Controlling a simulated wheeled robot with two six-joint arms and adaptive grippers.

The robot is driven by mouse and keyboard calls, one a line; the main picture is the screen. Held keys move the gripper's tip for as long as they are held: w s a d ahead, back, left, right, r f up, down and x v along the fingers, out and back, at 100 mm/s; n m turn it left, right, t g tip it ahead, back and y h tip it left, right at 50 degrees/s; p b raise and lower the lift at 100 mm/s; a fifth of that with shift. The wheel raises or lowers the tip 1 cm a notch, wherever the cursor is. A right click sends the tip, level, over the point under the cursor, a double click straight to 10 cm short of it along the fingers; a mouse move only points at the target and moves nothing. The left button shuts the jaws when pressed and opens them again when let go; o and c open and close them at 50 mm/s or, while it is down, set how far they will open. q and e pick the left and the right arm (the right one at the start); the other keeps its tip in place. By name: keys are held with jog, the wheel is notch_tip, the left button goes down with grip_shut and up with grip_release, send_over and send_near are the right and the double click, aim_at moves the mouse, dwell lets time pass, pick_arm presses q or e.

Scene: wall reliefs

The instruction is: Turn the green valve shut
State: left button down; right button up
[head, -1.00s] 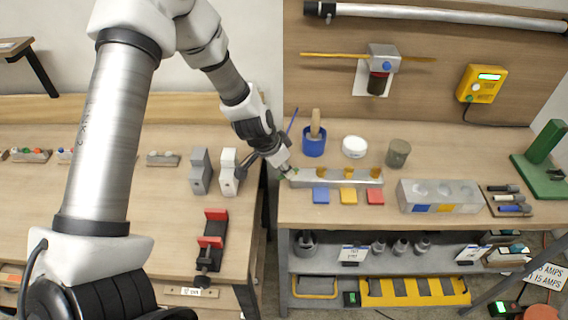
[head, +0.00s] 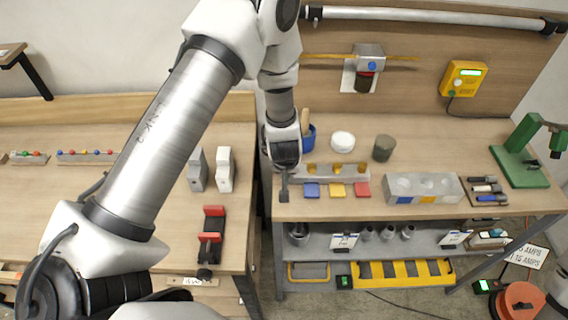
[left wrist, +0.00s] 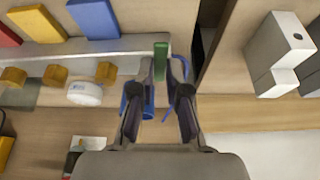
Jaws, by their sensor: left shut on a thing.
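The green valve (left wrist: 161,60) shows in the left wrist view as a narrow green handle at the end of the grey metal rail (left wrist: 130,43), its long side running along the fingers. My left gripper (left wrist: 163,75) is shut on it, one finger on each side. In the head view my left gripper (head: 284,190) points down at the left end of the rail (head: 350,171) and hides the green valve. Several yellow knobs (head: 338,169) sit along the rail. How far the valve is turned cannot be told. My right gripper is not in view.
Blue, yellow and red plates (head: 337,190) lie in front of the rail. A blue cup (head: 309,136), a white lid (head: 342,142) and a grey-green can (head: 384,148) stand behind it. A grey block (head: 425,187) is to the right. A gap separates the left bench.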

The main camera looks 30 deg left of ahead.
pick_arm(q)
jog(key=shift+s+d+f+n+p, duration=0.1)
jog(key=shift+d+n+p, duration=0.05)
jog(key=shift+n+p, duration=0.35)
jog(key=c, duration=1.2)
grip_release()
jog(key=shift+o, duration=0.2)
jog(key=v, duration=1.2)
jog(key=shift+w+d, duration=0.25)
jog(key=shift+w, duration=0.1)
